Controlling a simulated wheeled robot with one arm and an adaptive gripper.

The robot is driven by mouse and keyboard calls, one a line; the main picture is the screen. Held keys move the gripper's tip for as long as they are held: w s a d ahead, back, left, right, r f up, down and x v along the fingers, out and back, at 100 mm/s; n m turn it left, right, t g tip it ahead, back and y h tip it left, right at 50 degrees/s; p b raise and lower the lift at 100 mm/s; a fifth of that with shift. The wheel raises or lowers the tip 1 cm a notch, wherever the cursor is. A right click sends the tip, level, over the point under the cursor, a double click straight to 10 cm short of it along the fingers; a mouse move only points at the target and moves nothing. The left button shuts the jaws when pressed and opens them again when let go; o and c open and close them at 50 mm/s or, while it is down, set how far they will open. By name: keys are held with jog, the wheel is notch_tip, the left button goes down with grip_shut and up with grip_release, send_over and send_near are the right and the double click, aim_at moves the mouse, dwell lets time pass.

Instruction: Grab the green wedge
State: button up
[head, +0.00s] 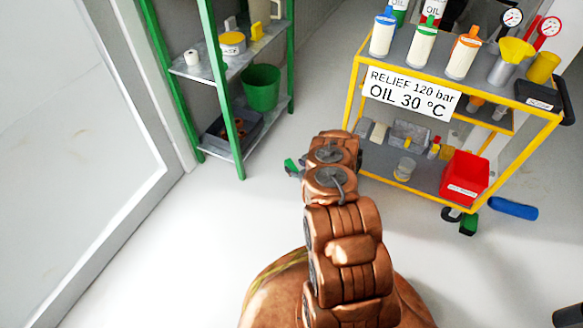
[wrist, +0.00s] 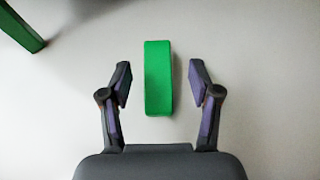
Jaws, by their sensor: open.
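The green wedge (wrist: 158,80) lies on the pale floor in the wrist view, upright in the picture and slightly left of centre. My gripper (wrist: 161,82) is open, with one dark finger to the left of the wedge and one to the right. There is a gap on both sides, and neither finger visibly touches it. How high the fingers are above the floor is hard to tell. In the head view a small green piece of the wedge (head: 291,167) shows beside my arm. My arm hides the rest of it and the fingers.
A green-framed shelf (head: 231,120) with a green bucket (head: 262,88) stands at the back left. A yellow trolley (head: 357,90) with bottles and a red bin (head: 465,178) stands at the right. A blue object (head: 513,208) lies by the trolley. The left floor is clear.

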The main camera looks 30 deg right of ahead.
aim_at(290, 163)
jog(key=b+x, duration=0.2)
jog(key=x, duration=0.2)
jog(key=shift+a+f+b, duration=0.1)
jog(key=shift+a+b, duration=0.05)
jog(key=shift+b, duration=0.15)
jog(key=shift+w+f, duration=0.1)
jog(key=shift+w, duration=0.4)
grip_shut()
